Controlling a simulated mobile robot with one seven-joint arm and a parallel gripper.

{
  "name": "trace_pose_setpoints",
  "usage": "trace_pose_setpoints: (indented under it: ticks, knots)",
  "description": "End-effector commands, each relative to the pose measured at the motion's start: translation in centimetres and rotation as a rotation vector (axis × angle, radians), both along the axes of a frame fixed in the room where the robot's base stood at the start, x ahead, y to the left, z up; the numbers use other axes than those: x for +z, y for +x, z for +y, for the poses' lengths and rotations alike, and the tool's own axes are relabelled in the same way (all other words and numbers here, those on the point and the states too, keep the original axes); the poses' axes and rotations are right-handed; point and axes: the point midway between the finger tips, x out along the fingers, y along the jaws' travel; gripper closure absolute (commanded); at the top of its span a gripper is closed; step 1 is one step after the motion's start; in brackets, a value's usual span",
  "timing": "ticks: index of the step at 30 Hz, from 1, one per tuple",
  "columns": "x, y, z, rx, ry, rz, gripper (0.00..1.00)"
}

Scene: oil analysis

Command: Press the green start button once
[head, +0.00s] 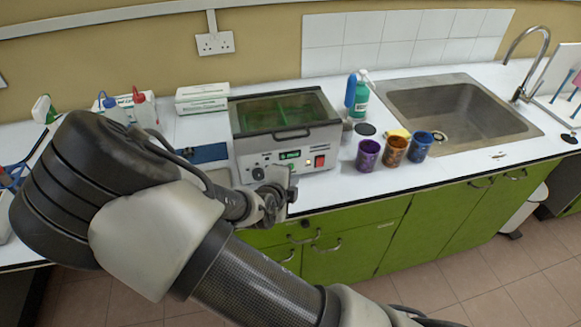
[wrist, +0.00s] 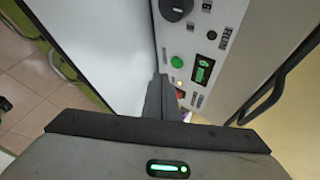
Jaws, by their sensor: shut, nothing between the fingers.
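The green start button (wrist: 176,62) is a small round button on the pale front panel of a bath-like machine (head: 285,142). In the wrist view it lies just beyond and slightly right of my fingertips, and no finger covers it. My gripper (wrist: 160,76) is shut and empty, its fingers pointing along the panel side. I cannot tell the exact gap between fingertips and button.
The panel also has a black knob (wrist: 176,8), a lit green display (wrist: 203,70) and a red switch (head: 320,161). Purple, brown and blue cups (head: 368,154) and a green bottle (head: 361,98) stand right of the machine. A sink (head: 455,110) is farther right.

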Motion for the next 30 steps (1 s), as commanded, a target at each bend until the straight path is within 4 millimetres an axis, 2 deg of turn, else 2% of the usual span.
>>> trace_pose_setpoints:
  ticks: [7, 30]
  knots:
    - [0.02, 1.13, 0.33, -0.001, 0.001, 0.000, 1.00]
    - [0.02, 1.12, 0.32, 0.000, 0.000, 0.000, 1.00]
